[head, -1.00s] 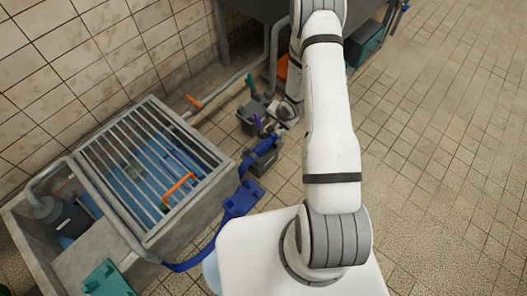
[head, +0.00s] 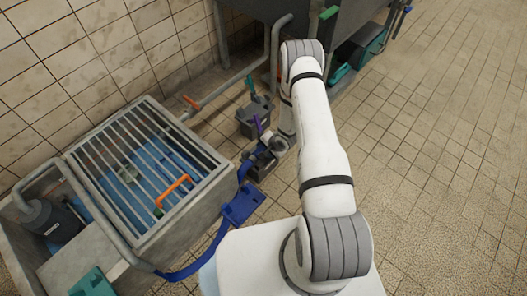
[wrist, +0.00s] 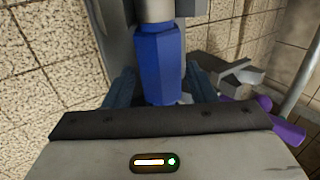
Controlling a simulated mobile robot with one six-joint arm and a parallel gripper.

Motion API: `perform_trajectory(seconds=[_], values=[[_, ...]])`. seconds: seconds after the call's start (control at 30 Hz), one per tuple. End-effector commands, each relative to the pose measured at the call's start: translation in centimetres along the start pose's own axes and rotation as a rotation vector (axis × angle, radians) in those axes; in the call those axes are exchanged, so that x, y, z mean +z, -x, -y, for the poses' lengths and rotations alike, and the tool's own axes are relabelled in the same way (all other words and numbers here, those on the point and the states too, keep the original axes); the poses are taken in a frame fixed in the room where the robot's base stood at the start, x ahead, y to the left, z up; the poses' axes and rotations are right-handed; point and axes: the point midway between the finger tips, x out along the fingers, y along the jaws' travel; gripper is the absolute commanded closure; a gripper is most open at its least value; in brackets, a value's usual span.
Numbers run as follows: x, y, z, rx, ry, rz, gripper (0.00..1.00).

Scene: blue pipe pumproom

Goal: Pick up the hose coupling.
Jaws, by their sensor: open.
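The hose coupling, a blue six-sided piece (wrist: 163,62) with a grey pipe end above it, stands upright in the middle of the wrist view. My gripper (wrist: 163,84) is open. Its dark fingers show on the left and right of the blue piece, and the gripper body hides the piece's lower end. Whether a finger touches it, I cannot tell. In the head view my gripper (head: 268,140) is low by the grey bins, too small to make out its jaws, and I cannot pick out the coupling there.
A grated basin (head: 140,175) stands at left, with a blue strap-like hose (head: 205,255) and blue bracket (head: 242,204) by its right side. A dark bin (head: 255,118) stands behind my gripper. Purple pieces (wrist: 285,130) lie right in the wrist view. The tiled floor at right is clear.

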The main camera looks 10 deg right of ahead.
Motion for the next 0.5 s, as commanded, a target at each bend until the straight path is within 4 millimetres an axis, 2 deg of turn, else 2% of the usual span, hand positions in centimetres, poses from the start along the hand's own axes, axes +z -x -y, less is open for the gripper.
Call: perform_trajectory(seconds=[0.03,0.23,0.5], values=[[0.03,-0.49,-0.07,0.0,0.001,0.0,0.49],[0.0,-0.4,0.01,0.0,0.0,0.0,0.49],[-0.04,-0.37,-0.01,0.0,-0.001,0.0,0.71]])
